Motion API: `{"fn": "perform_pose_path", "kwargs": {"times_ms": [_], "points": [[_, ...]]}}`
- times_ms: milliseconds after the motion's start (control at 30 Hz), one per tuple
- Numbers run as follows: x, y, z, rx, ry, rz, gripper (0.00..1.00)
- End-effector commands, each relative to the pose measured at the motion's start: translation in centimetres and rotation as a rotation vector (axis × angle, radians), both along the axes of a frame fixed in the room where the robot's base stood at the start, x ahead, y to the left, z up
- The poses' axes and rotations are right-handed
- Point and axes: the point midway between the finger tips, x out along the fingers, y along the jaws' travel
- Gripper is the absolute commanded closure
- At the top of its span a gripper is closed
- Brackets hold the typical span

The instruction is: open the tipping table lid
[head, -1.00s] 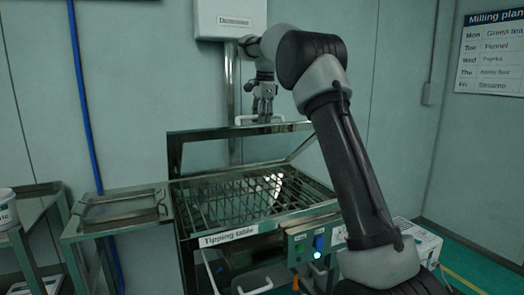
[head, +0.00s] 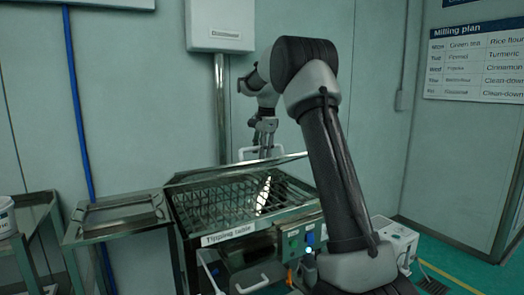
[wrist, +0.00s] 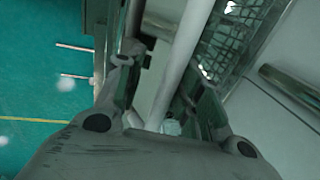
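The tipping table (head: 228,238) stands in the middle of the head view, its wire grid uncovered. Its lid (head: 200,175) is raised at the rear and seen nearly edge-on, low behind the grid. The white lid handle (head: 243,153) is on the lid's far side. My gripper (head: 265,143) is at this handle. In the wrist view a pale bar, apparently the handle (wrist: 181,62), runs between the fingers of my gripper (wrist: 158,68). The fingers stand apart, with a visible gap beside the bar. Contact with the bar is unclear.
A side tray table (head: 75,238) stands left of the tipping table, with a white bucket (head: 6,215) farther left. A wall box (head: 220,25) and its pipe (head: 221,110) are behind. A control box (head: 291,245) is at the front right. Green floor (head: 465,285) shows right.

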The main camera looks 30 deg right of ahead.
Motion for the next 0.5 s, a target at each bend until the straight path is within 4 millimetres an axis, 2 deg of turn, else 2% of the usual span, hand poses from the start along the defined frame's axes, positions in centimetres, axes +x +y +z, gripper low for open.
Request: {"fn": "perform_pose_path", "kwargs": {"times_ms": [133,500], "points": [[0.1,0.0,0.4,0.0,0.0,0.0,0.63],[0.8,0.0,3.1,0.0,-0.001,0.0,0.63]]}}
